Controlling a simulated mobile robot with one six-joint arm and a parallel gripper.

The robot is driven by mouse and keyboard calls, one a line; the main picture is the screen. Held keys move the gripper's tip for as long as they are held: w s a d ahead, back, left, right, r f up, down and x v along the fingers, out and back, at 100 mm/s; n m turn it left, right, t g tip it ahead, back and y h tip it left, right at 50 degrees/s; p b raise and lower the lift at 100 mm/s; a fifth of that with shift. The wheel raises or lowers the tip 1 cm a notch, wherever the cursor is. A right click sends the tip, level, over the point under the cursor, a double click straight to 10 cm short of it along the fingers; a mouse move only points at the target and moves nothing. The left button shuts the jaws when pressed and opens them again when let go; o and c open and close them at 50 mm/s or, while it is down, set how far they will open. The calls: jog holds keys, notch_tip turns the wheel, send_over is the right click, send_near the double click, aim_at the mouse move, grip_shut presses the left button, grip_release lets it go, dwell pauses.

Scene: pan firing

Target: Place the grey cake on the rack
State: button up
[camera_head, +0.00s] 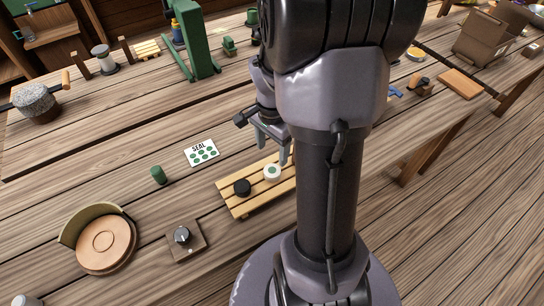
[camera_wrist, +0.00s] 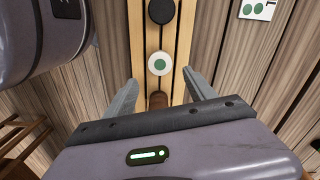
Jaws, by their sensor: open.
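No grey cake can be made out in either view. The slatted wooden rack (camera_head: 238,208) lies on the table; it also shows in the wrist view (camera_wrist: 137,35). On it are a black disc (camera_head: 242,187) and a white disc (camera_head: 272,170) with a green centre. In the wrist view the black disc (camera_wrist: 161,10) is farther off and the white disc (camera_wrist: 160,63) nearer. A brown rounded piece (camera_wrist: 158,100) shows between the fingers, partly hidden by the gripper body. My gripper (camera_head: 273,150) is open over the rack's far end; its fingers (camera_wrist: 160,92) stand either side of the brown piece.
A knob box (camera_head: 185,240) and a round board with a curved wall (camera_head: 105,245) are nearer. A green press (camera_head: 197,45) and a grey stone mill (camera_head: 37,102) stand farther back.

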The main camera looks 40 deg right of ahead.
jog(key=a+r+n+t, duration=0.3)
jog(key=a+r+n, duration=0.3)
jog(key=a+r, duration=0.75)
jog(key=s+a+r+n+t+y, duration=0.2)
jog(key=s+a+r+n, duration=0.1)
jog(key=s+a+n, duration=0.4)
jog(key=a, duration=0.3)
jog(key=shift+a+r+t+b, duration=0.35)
jog(key=shift+t+b, duration=0.05)
jog(key=shift+s, duration=0.1)
